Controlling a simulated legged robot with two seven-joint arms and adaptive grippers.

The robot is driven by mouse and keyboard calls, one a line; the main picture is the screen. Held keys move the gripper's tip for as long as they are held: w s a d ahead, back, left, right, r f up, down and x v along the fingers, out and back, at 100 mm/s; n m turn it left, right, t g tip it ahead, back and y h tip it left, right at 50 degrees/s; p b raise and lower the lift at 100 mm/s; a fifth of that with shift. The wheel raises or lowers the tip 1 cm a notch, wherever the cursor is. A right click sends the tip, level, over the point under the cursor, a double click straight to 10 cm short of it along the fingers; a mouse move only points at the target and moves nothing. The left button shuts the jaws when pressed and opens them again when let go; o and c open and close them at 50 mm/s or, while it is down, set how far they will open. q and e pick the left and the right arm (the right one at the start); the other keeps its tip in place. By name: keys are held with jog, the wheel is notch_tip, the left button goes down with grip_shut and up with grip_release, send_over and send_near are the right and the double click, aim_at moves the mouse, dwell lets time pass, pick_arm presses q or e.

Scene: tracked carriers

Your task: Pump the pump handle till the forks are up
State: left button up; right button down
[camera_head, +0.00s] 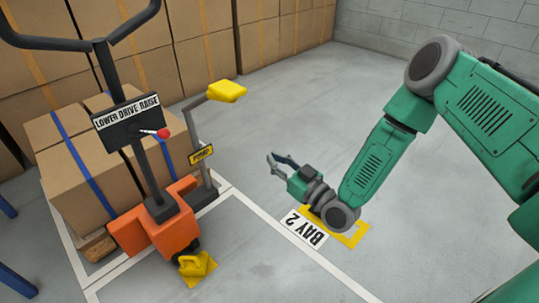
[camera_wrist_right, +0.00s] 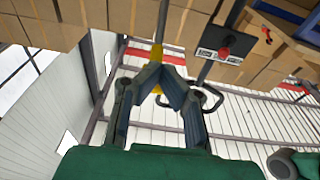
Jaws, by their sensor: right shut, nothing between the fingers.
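The orange pallet truck (camera_head: 153,228) stands at the left with a black tiller and a plate (camera_head: 127,120) reading "LOWER DRIVE RAISE", with a red-knobbed lever. Beside it rises a grey post with a yellow label, and a grey pump arm ends in a yellow pump handle pad (camera_head: 226,91). The forks are hidden by the load. My right gripper (camera_head: 279,160) is shut and empty, to the right of and below the pad in the picture, apart from it. In the right wrist view a yellow piece (camera_wrist_right: 157,54) shows behind the fingertips (camera_wrist_right: 160,72). My left gripper is not in view.
Strapped cartons (camera_head: 68,160) sit on a wooden pallet (camera_head: 96,244) behind the truck. More cartons are stacked at the back. A yellow chock-like block (camera_head: 196,266) lies by the truck's wheel. A "BAY 2" sign (camera_head: 303,229) marks the floor. Grey floor is clear beyond my right gripper.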

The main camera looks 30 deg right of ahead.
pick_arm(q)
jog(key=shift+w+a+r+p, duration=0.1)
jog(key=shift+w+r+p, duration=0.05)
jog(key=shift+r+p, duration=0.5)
pick_arm(e)
jog(key=f+v, duration=0.1)
jog(key=v, duration=0.6)
jog(key=shift+w+a+f, duration=0.15)
jog(key=shift+a, duration=0.05)
